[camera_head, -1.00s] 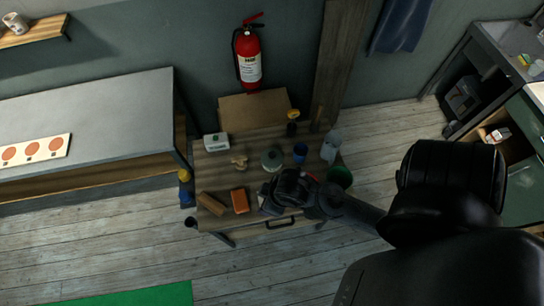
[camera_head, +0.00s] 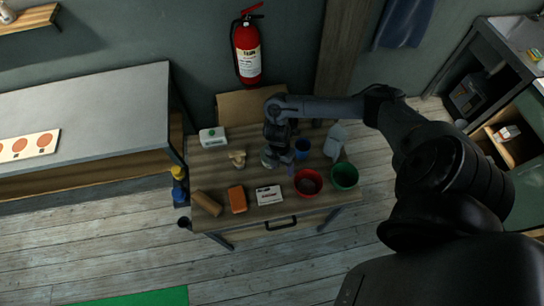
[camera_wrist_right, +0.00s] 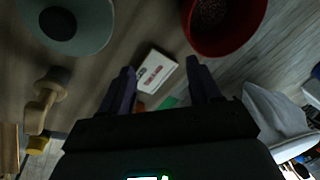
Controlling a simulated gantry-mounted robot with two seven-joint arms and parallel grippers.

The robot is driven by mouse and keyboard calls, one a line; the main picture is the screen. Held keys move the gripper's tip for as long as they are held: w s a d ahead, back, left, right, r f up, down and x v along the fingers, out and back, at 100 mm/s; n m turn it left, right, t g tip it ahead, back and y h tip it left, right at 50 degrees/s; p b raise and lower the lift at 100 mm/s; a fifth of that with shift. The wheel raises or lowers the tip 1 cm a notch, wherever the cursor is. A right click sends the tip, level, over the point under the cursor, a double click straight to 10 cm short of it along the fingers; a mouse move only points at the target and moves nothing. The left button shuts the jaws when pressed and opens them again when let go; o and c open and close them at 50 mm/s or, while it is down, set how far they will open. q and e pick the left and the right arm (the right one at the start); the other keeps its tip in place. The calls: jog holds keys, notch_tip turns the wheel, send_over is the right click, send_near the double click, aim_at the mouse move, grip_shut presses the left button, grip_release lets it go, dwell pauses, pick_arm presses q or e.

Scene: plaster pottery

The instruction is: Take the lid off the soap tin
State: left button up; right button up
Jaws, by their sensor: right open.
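The round grey-green tin (camera_head: 267,159), which I take to be the soap tin, stands on the small wooden table, partly hidden by my right arm. In the right wrist view the tin (camera_wrist_right: 85,30) is at the upper left, with a dark round knob on its lid (camera_wrist_right: 58,23). The lid appears to be on. My left gripper is not in view.

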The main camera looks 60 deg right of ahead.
jog(key=shift+t+h, duration=0.6)
jog(key=shift+t, duration=0.3)
jog(key=w+d+r, duration=0.1)
jog(key=w+d, duration=0.1)
jog(key=w+d+r, duration=0.2)
jog(key=w, duration=0.1)
jog(key=w+d+r+b, duration=0.1)
jog(key=w+d+r, duration=0.1)
jog(key=shift+w+d, duration=0.15)
jog(key=shift+d, duration=0.25)
jog(key=shift+w+r, duration=0.1)
jog(key=shift+w, duration=0.25)
jog(key=shift+w+f, duration=0.15)
jog(key=shift+f, duration=0.2)
notch_tip(320, 180, down, 4)
jog(key=shift+r, duration=0.1)
jog(key=shift+s+f, duration=0.2)
jog(key=shift+f, duration=2.55)
jog(key=c, duration=1.1)
